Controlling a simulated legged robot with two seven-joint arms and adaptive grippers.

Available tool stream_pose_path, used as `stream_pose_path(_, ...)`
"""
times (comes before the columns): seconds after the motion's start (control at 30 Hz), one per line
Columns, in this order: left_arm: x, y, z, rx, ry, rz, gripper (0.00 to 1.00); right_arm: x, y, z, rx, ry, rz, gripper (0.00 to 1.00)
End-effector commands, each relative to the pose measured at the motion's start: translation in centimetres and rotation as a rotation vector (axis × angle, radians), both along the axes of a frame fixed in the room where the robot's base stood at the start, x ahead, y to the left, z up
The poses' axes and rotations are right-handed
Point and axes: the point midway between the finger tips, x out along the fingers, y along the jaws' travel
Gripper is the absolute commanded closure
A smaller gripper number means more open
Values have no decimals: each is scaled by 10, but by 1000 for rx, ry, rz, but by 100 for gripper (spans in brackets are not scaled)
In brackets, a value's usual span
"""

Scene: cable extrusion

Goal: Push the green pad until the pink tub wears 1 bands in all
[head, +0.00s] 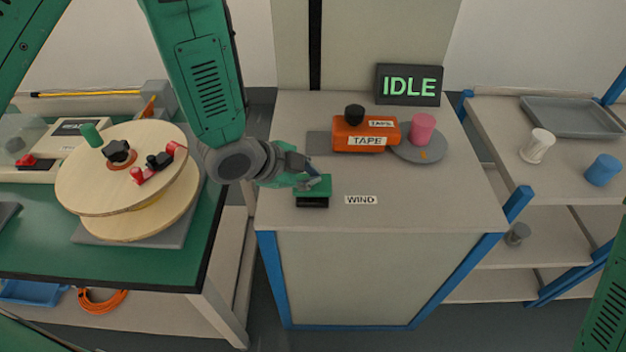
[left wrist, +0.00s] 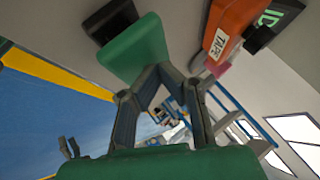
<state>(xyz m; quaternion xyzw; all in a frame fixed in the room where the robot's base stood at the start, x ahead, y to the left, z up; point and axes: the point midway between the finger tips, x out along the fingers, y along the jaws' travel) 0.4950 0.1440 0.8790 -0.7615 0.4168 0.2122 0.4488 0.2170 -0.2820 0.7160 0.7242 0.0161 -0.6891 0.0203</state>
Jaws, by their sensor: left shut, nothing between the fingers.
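The green pad (head: 318,190) sits on a black base at the front left of the cabinet top, beside the WIND label (head: 361,200). My left gripper (head: 318,180) is shut and empty, with its fingertips at the pad; I cannot tell whether they touch. In the left wrist view the pad (left wrist: 138,47) is just beyond the closed fingertips (left wrist: 163,70). The pink tub (head: 422,129) stands upright on a grey disc (head: 428,155) right of the orange TAPE unit (head: 352,137). Its visible side looks plain pink. My right gripper is out of view.
A dark screen (head: 408,85) behind the tub reads IDLE in green. A bench with a wooden reel (head: 80,180) is at left. A shelf at right holds a white tub (head: 537,146), a blue tub (head: 603,170) and a grey tray (head: 575,108). The cabinet's front right is clear.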

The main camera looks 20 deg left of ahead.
Motion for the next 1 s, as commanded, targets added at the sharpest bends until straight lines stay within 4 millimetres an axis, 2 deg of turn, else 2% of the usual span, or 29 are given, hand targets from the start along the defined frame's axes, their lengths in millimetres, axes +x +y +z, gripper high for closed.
stream_pose_path(1.0, 0, 0, -13, 1, 1, 0, 100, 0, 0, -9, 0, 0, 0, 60)
